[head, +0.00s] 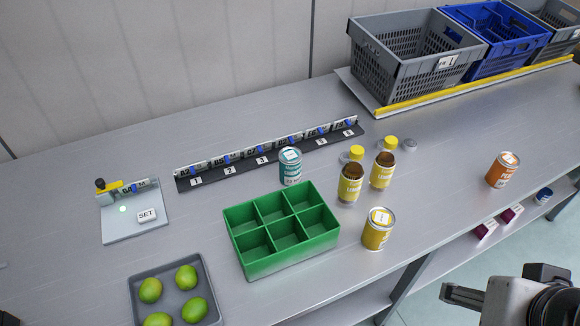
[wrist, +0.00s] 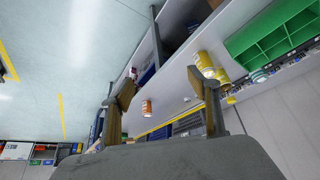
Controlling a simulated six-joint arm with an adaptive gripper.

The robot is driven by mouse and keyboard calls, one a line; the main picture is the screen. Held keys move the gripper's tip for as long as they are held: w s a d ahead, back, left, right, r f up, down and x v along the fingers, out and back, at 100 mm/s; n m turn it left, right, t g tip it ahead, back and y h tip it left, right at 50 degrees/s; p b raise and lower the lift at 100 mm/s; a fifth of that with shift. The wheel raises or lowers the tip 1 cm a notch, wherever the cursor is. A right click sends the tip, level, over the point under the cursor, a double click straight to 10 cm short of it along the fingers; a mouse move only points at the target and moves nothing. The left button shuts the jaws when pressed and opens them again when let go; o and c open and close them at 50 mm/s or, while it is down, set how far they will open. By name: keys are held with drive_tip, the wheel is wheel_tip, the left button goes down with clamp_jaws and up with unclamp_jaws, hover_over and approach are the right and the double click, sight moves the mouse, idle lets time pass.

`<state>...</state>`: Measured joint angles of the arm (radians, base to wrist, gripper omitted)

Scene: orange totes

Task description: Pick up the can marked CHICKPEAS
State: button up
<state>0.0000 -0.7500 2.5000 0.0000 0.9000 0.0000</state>
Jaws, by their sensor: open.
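Three cans stand upright on the grey table: a teal can (head: 290,167) behind the green box, a yellow can (head: 378,229) at its right, and an orange can (head: 502,170) farther right. Their label words are too small to read surely, so I cannot tell which is marked CHICKPEAS. My gripper (wrist: 160,88) is open and empty in the wrist view, with its fingers wide apart. In the head view part of it shows at the bottom right, off the table's front edge and apart from every can. The orange can (wrist: 146,107) appears small between the fingers in the wrist view.
Two yellow-labelled bottles (head: 350,181) stand between the teal and yellow cans. The green divided box (head: 262,262) is empty. A grey tray (head: 141,287) holds several green fruits. Crates (head: 398,85) stand at the back right. The table around the orange can is clear.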

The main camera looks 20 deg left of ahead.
drive_tip(key=w+a+m+g+y, duration=0.1)
drive_tip(key=w+a+m+y, duration=0.25)
drive_tip(key=a, duration=0.55)
drive_tip(key=w+a+f+m+g+y, duration=0.1)
drive_tip(key=w+a+m+y, duration=0.25)
drive_tip(key=a, duration=0.55)
drive_tip(key=w+a+m+g+y, duration=0.1)
drive_tip(key=w+a+m+y, duration=0.3)
drive_tip(key=a, duration=0.5)
drive_tip(key=w+a+f+m+t+y, duration=0.1)
drive_tip(key=w+a+f+m, duration=0.1)
drive_tip(key=w+m, duration=0.15)
drive_tip(key=w+a+f+m+t, duration=0.1)
drive_tip(key=w+a+m, duration=0.15)
drive_tip(key=w, duration=0.25)
drive_tip(key=m+t, duration=0.3)
drive_tip(key=m, duration=0.5)
approach(291, 157)
drive_tip(key=shift+w+a+f+h, duration=0.15)
drive_tip(key=shift+w+a, duration=0.1)
drive_tip(key=shift+a, duration=0.15)
drive_tip(key=shift+w+a+r+h, duration=0.15)
drive_tip(key=shift+w+a, duration=0.15)
drive_tip(key=shift+a, duration=0.15)
drive_tip(key=shift+n, duration=0.3)
drive_tip(key=shift+x, duration=1.3)
